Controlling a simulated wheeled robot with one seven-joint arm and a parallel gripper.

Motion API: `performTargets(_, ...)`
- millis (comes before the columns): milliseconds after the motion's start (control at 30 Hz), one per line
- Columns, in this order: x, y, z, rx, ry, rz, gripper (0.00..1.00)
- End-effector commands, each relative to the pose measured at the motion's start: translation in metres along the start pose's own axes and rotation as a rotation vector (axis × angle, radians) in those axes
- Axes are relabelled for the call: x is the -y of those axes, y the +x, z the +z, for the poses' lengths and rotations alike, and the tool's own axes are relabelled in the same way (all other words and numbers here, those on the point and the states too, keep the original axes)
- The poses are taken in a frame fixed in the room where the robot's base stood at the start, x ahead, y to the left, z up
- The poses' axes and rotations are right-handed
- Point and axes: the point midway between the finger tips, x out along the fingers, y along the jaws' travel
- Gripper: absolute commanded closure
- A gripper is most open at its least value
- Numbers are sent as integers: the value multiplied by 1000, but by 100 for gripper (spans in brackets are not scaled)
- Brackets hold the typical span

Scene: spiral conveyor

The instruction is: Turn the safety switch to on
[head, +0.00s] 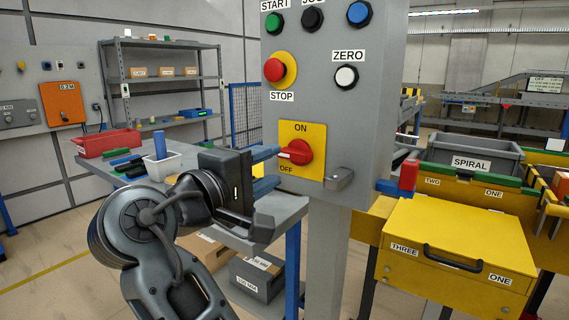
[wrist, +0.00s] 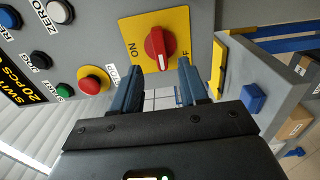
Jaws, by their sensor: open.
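The safety switch is a red rotary knob (head: 297,152) on a yellow plate (head: 316,133), low on the grey control box. ON is printed above the knob and OFF at its lower left. The knob's handle lies nearly level, its end pointing left and slightly down towards OFF. My gripper (head: 272,170) is open just left of the plate, its two blue fingers pointing at the switch. In the wrist view the knob (wrist: 157,47) shows ahead of the gap between the fingers (wrist: 160,75), with nothing held. I cannot tell whether a finger touches the plate.
Above the switch sit a red STOP button (head: 275,70), a white ZERO button (head: 346,77) and a green START button (head: 274,22). A grey latch (head: 340,178) juts out at the plate's right. A grey table (head: 280,215) stands behind and below my gripper.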

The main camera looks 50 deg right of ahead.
Motion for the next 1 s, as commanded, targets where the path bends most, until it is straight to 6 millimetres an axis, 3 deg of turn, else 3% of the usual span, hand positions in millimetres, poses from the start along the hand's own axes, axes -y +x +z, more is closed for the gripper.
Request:
performTargets(333,0,50,0,-1,0,0,56)
performTargets(733,0,58,0,-4,1,0,56)
performTargets(1000,0,58,0,-4,1,0,81)
